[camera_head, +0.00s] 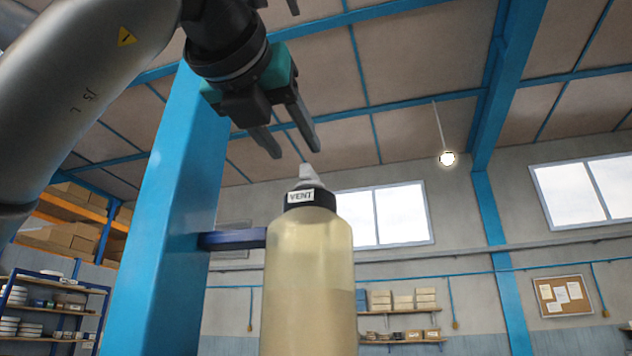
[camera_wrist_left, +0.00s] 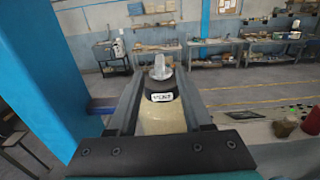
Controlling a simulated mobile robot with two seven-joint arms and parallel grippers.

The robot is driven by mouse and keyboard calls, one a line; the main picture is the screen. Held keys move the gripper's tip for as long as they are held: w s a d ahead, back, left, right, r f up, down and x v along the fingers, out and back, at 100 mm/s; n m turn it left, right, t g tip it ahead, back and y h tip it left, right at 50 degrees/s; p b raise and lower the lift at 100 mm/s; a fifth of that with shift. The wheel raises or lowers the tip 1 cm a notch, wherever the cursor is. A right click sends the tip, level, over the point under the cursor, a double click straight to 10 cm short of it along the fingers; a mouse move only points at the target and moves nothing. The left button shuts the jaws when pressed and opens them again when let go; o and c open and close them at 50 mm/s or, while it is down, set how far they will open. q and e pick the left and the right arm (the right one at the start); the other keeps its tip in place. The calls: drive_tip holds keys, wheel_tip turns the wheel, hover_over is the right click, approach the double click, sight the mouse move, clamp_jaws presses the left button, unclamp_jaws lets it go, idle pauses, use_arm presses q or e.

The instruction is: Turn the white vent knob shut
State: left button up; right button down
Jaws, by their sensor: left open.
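The white vent knob (camera_head: 309,174) stands upright on the black cap (camera_head: 310,195) labelled VENT, on top of a tall translucent bottle (camera_head: 308,280) with pale yellowish contents. My left gripper (camera_head: 294,152) is open and points down just above the knob, empty. In the left wrist view the knob (camera_wrist_left: 162,68) shows between the two fingers of my left gripper (camera_wrist_left: 161,80), with a gap on each side. My right gripper is not in view.
A thick blue post (camera_head: 170,200) stands left of the bottle, with a dark blue bracket (camera_head: 232,239) reaching from it to the bottle. Shelves with boxes (camera_head: 400,300) and windows are far behind. The space right of the bottle is clear.

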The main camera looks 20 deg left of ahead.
sight(314, 178)
use_arm(q)
drive_tip(key=w+p, duration=0.2)
drive_tip(key=w, duration=0.8)
drive_tip(key=shift+w+d+p, duration=0.15)
drive_tip(key=shift+w+p, duration=0.1)
drive_tip(key=shift+p, duration=0.1)
drive_tip(key=shift+w, duration=0.65)
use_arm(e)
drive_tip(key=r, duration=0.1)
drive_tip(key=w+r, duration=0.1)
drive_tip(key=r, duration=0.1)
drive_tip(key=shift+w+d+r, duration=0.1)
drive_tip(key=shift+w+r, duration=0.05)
use_arm(q)
drive_tip(key=shift+c, duration=0.2)
clamp_jaws()
